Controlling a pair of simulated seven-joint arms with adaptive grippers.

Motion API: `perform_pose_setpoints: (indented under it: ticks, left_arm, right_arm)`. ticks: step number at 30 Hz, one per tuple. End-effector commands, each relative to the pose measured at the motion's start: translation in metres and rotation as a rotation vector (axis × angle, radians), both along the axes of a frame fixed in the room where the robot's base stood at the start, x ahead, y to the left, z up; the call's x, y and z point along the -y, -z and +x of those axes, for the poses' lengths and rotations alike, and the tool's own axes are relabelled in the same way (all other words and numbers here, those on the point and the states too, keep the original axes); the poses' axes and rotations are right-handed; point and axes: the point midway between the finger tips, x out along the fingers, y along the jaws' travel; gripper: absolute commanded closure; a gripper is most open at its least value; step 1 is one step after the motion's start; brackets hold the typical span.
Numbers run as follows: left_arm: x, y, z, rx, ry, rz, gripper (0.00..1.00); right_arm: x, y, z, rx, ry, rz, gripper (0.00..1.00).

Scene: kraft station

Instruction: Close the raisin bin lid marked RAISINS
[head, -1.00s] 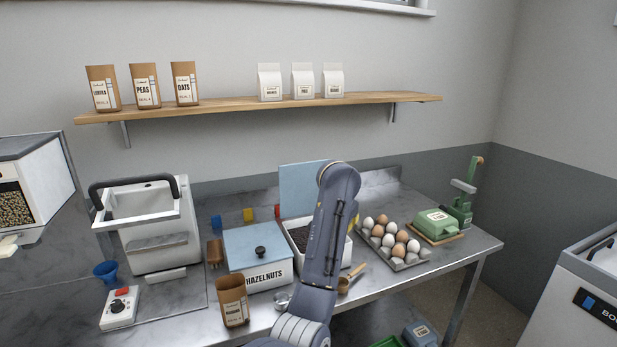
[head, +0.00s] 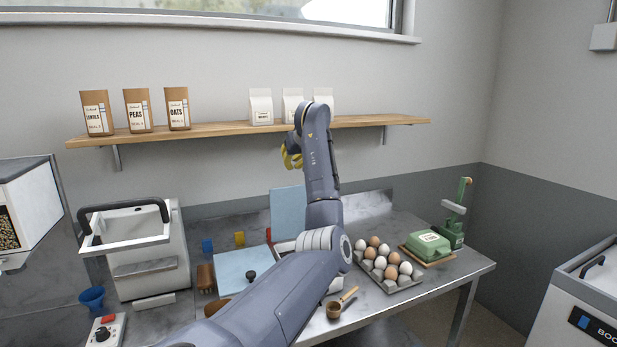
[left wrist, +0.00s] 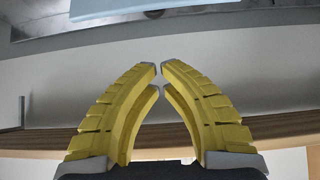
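A light blue lid (head: 288,212) stands raised at the back of a white bin (head: 283,247) in the head view. My left arm crosses in front of this bin and hides most of it; no RAISINS marking is readable. My left gripper (head: 291,158) has yellow fingers and is in the air above the raised lid, in front of the wall below the shelf. In the left wrist view the fingertips (left wrist: 159,67) nearly meet, with nothing between them. A light blue strip (left wrist: 190,16), likely the lid, shows beyond them, apart. My right gripper is not in view.
A neighbouring bin has its light blue lid (head: 240,268) down. An egg tray (head: 402,283), a green carton (head: 428,245) and a scoop (head: 335,310) are to the right. The wooden shelf (head: 220,130) with bags runs close to my gripper.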

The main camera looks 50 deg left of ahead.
Motion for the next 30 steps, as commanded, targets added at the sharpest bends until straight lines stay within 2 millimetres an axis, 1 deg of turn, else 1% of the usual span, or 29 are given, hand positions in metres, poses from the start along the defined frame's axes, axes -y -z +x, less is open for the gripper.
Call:
perform_pose_setpoints:
  ticks: [1, 5, 12, 17, 22, 23, 24, 30]
  left_arm:
    - [-0.002, 0.003, 0.001, 0.0, -0.001, -0.001, 1.0]
    - [-0.011, 0.014, 0.005, -0.002, -0.001, -0.001, 1.0]
    - [-0.038, 0.041, 0.015, -0.002, 0.0, -0.001, 1.0]
    - [-0.051, 0.056, 0.021, -0.004, 0.001, -0.002, 1.0]
    - [-0.064, 0.07, 0.026, -0.002, 0.0, -0.001, 1.0]
    - [-0.064, 0.072, 0.027, -0.002, 0.001, -0.002, 1.0]
    - [-0.059, 0.07, 0.027, 0.002, 0.004, -0.002, 1.0]
    - [-0.046, 0.072, 0.021, 0.0, 0.004, -0.001, 1.0]
  right_arm:
    - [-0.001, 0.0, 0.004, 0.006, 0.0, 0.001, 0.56]
    - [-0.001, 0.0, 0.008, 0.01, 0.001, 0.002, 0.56]
    - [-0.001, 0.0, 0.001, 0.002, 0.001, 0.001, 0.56]
    - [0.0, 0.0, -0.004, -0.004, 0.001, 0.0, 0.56]
    - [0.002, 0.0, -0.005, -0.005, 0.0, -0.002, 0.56]
    - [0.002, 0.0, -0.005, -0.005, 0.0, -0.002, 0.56]
    - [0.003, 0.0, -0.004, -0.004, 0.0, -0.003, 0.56]
    - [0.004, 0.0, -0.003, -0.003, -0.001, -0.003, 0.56]
